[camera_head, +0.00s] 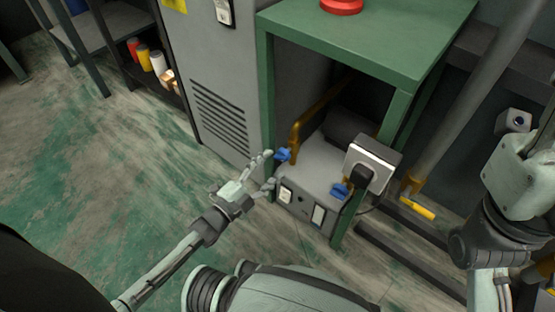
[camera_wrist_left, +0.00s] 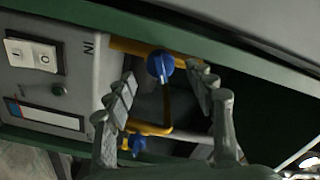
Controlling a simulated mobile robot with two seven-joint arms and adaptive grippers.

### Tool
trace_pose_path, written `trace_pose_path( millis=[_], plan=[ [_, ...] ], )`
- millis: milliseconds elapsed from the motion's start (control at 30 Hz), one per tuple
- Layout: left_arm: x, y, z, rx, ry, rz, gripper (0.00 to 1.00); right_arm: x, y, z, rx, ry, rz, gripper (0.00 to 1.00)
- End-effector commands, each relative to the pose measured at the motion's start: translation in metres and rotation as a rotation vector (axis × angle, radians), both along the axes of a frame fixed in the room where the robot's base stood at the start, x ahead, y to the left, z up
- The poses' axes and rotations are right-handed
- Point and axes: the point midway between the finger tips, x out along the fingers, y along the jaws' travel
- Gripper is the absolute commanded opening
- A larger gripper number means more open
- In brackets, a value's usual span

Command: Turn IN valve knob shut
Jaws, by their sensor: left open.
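The IN valve knob is blue and sits on a yellow pipe at the left front of the grey machine (camera_head: 312,183). It shows in the head view (camera_head: 283,154) and, near the "IN" lettering, in the left wrist view (camera_wrist_left: 160,65). My left gripper (camera_head: 269,168) is open, its fingertips just short of the knob in the head view. In the left wrist view the knob appears between the two fingertips (camera_wrist_left: 167,74), with no clear contact. A second blue knob (camera_head: 340,190) sits at the machine's right; it also shows low in the wrist view (camera_wrist_left: 137,144). My right gripper is out of view.
The machine stands under a green table (camera_head: 365,38) whose legs flank it. A grey box with a black plug (camera_head: 372,163) is by the right leg. A grey vented cabinet (camera_head: 215,85) stands left. The floor in front is open.

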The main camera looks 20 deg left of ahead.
Motion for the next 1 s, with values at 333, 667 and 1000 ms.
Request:
trace_pose_path(
  millis=[333,667,1000],
  plan=[
    [-0.035,0.012,0.0,0.0,0.0,-0.001,0.55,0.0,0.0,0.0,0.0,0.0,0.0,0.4],
    [-0.037,0.012,0.001,0.0,0.0,-0.002,0.54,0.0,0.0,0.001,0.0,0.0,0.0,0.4],
    [-0.022,0.002,0.002,-0.002,-0.003,-0.002,0.54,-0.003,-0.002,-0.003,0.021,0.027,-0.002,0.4]
  ],
)
